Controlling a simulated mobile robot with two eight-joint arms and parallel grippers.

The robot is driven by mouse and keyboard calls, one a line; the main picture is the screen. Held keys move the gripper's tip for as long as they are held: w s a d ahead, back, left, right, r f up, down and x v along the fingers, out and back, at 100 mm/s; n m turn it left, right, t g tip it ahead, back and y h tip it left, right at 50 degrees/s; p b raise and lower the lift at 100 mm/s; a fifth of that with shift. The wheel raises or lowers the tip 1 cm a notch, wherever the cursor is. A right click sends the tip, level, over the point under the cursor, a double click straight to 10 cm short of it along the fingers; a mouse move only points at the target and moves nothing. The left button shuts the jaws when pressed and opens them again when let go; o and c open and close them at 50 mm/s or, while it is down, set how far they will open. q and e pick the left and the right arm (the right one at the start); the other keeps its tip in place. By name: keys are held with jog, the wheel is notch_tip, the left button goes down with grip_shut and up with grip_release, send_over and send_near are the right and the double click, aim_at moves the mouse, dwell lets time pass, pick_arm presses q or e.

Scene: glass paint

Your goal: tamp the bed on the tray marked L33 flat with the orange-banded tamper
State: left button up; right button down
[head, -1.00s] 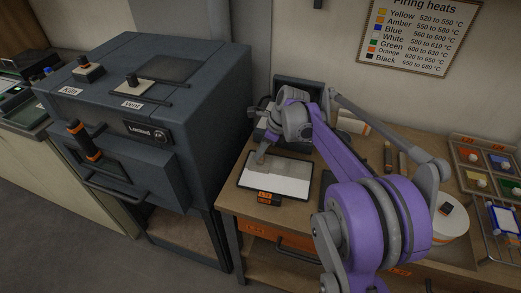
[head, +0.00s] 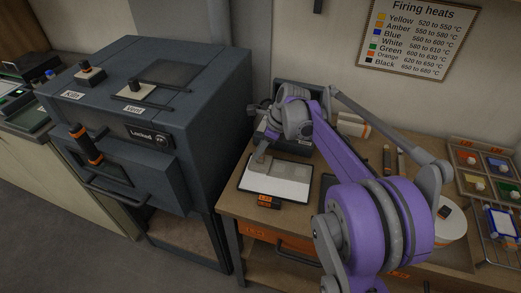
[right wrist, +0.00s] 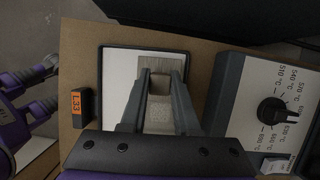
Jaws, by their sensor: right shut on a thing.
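The tray marked L33 (head: 244,186) lies flat on the wooden bench, its orange L33 tag (head: 268,202) at its front edge. The tag also shows in the right wrist view (right wrist: 78,104). The bed (right wrist: 119,72) on the tray is plain white on one side and grey and speckled on the other (head: 283,170). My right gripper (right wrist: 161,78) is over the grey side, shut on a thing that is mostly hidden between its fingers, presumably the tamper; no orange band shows.
A dark kiln (head: 190,90) stands left of the bench. A box with a temperature dial (right wrist: 279,111) stands close beside the tray. Colour trays (head: 485,165), a white round container (head: 449,222) and a wire rack (head: 503,225) are on the right.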

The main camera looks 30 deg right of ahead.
jog(key=shift+s, duration=0.1)
jog(key=shift+s+d+b, duration=0.3)
jog(key=shift+s+d, duration=1.9)
jog(key=shift+f, duration=0.15)
jog(key=shift+f+b, duration=0.45)
jog(key=shift+f, duration=0.2)
jog(key=shift+f, duration=0.3)
jog(key=shift+r+p, duration=0.45)
jog(key=shift+r, duration=0.7)
